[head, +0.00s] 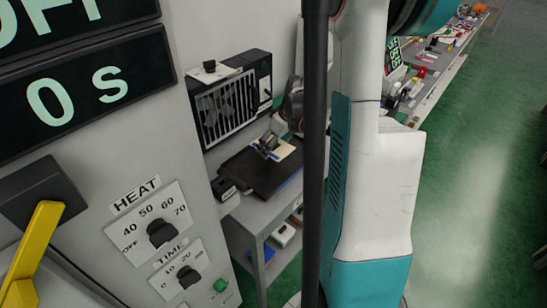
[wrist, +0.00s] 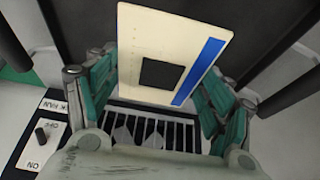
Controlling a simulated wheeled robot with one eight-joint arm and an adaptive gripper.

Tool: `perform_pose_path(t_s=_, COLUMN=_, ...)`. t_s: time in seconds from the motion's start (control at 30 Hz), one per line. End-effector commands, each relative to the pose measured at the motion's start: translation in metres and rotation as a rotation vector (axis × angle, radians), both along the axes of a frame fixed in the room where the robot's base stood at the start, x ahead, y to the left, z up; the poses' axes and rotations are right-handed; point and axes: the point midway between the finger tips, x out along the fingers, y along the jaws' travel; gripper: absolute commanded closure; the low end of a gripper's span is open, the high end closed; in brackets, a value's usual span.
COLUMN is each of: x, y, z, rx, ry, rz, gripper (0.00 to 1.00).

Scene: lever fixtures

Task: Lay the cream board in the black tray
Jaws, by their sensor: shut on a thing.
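The cream board (wrist: 140,35) has a blue stripe along one side and a black square on its face. It sits between the teal finger pads of my gripper (wrist: 160,90), which is shut on it. In the head view the cream board (head: 284,151) shows at my gripper (head: 268,146), over the far part of the black tray (head: 262,180). The tray lies on a grey bench. I cannot tell whether the board touches the tray. My arm and a dark post hide part of the tray's right side.
A black unit with a grille (head: 228,108) stands behind the tray. A small black box (head: 224,188) sits at the tray's left. A grey panel with HEAT and TIME knobs (head: 161,233) and a yellow lever (head: 30,255) fills the near left. Green floor is open at right.

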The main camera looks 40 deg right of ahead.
Motion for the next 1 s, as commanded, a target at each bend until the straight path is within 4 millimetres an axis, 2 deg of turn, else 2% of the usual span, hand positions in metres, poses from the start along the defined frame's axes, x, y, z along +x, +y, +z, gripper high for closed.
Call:
perform_pose_path(t_s=0.17, x=0.000, y=0.000, z=-0.010, rx=0.000, ry=0.000, rz=0.000, gripper=0.54)
perform_pose_path(t_s=0.43, x=0.000, y=0.000, z=-0.046, rx=0.000, ry=0.000, rz=0.000, gripper=0.54)
perform_pose_path(t_s=0.83, x=0.000, y=0.000, z=-0.051, rx=0.000, ry=0.000, rz=0.000, gripper=0.54)
perform_pose_path(t_s=0.87, x=0.000, y=0.000, z=-0.050, rx=0.000, ry=0.000, rz=0.000, gripper=0.21)
perform_pose_path(t_s=0.93, x=0.000, y=0.000, z=-0.050, rx=0.000, ry=0.000, rz=0.000, gripper=0.06)
perform_pose_path(t_s=1.0, x=0.000, y=0.000, z=-0.050, rx=0.000, ry=0.000, rz=0.000, gripper=0.06)
